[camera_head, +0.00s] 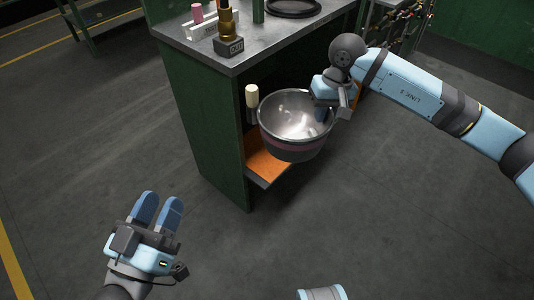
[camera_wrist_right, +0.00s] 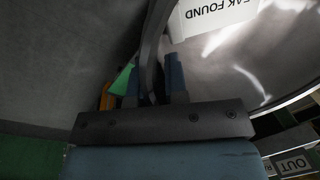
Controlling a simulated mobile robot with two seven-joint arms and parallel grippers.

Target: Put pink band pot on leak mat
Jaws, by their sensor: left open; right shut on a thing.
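The pot (camera_head: 290,146) is a metal bowl-like pot with a dark outside and a dull pink band. In the head view it is held up in front of the green bench's open side, mouth upward and slightly tilted. My right gripper (camera_head: 322,112) is shut on its right rim; the right wrist view shows the fingers (camera_wrist_right: 154,82) either side of the pot wall (camera_wrist_right: 151,45). An orange surface (camera_head: 264,166) lies low inside the bench, partly hidden by the pot; I cannot tell whether it is the leak mat. My left gripper (camera_head: 158,202) is open and empty at lower left.
The green bench (camera_head: 207,120) has a grey top (camera_head: 270,38) carrying a brass-coloured item (camera_head: 226,22), a pink item (camera_head: 197,13) and a black round plate (camera_head: 293,6). A cream-topped handle (camera_head: 252,95) stands beside the pot. The floor in front is clear.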

